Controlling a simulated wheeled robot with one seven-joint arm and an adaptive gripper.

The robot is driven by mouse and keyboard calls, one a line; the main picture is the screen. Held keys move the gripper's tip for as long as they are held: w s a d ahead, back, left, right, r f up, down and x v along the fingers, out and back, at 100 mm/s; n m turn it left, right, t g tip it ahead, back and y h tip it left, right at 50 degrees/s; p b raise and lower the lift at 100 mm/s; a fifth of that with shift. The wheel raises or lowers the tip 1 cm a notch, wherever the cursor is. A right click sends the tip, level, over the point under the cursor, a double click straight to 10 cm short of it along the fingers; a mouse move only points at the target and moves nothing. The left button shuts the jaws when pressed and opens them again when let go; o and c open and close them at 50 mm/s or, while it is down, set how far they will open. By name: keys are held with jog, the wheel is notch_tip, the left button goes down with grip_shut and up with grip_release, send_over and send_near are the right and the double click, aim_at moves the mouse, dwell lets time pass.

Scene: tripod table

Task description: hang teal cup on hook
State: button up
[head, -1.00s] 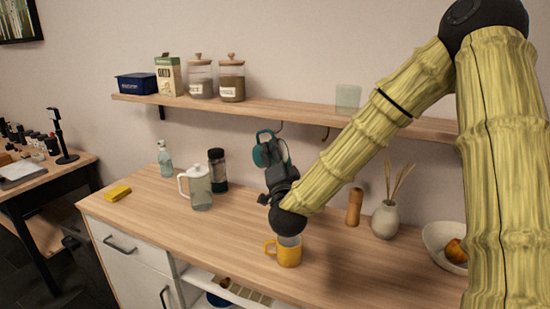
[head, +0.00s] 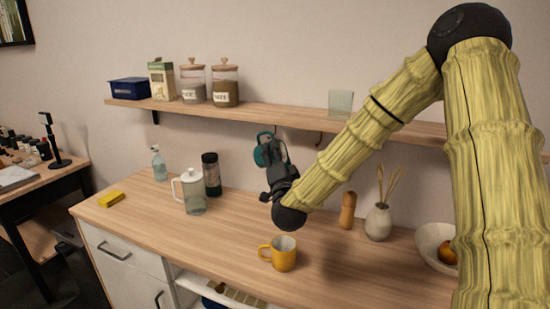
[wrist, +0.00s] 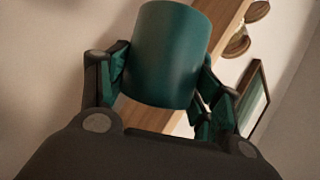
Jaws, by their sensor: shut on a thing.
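The teal cup (head: 261,156) is held up below the wall shelf, its handle on the upper side in the head view. In the wrist view the cup (wrist: 168,55) sits between the two fingers. My gripper (head: 270,153) is shut on it. One dark hook (head: 319,138) hangs under the shelf to the right of the cup. Another hook (head: 276,130) shows in part just above and right of the cup's handle. I cannot tell whether the handle touches that hook.
The wooden shelf (head: 290,119) runs just above the cup, with jars (head: 224,88) and a glass (head: 341,103) on it. A yellow mug (head: 284,254) stands on the counter below my gripper. A pitcher (head: 193,194), dark bottle (head: 211,175) and vase (head: 378,223) stand around it.

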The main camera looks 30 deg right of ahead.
jog(key=shift+w+d, duration=0.6)
jog(key=shift+d, duration=0.15)
jog(key=shift+w+d+f, duration=0.35)
jog(key=shift+w+d, duration=0.1)
jog(key=shift+d, duration=0.1)
jog(key=shift+f+b, duration=0.3)
jog(key=shift+b, duration=0.2)
jog(key=o, duration=1.3)
jog(key=shift+c, duration=0.2)
jog(key=shift+f, duration=0.1)
jog(key=shift+s, duration=0.1)
